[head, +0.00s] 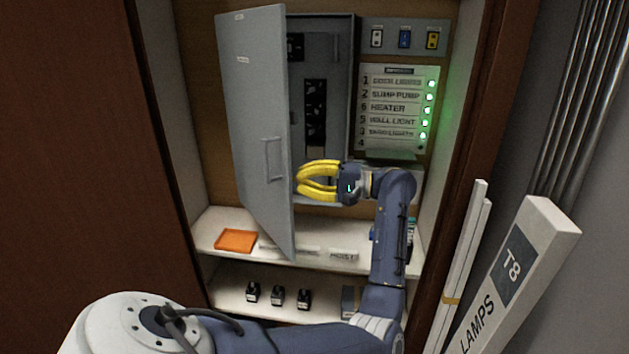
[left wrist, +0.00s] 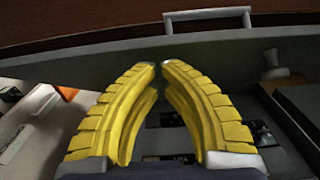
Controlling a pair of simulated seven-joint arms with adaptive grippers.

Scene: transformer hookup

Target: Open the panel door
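The grey panel door (head: 252,110) stands ajar, swung out to the left, with its handle (head: 274,158) on the outer face. The grey panel box (head: 335,55) behind it shows dark breakers (head: 315,112). My left gripper (head: 299,180) has yellow fingers pointing left at the door's free edge, on the opening side. In the left wrist view the gripper (left wrist: 160,67) has its fingertips almost together with nothing between them. The door (left wrist: 110,67) and its handle (left wrist: 208,16) lie past the tips; I cannot tell whether they touch. My right gripper is out of view.
A shelf (head: 225,221) below holds an orange tray (head: 236,241) and labels. Several small black items (head: 277,295) stand on the lower shelf. A labelled board with green lights (head: 399,105) is at the right. A white lamp box (head: 520,275) leans at the lower right.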

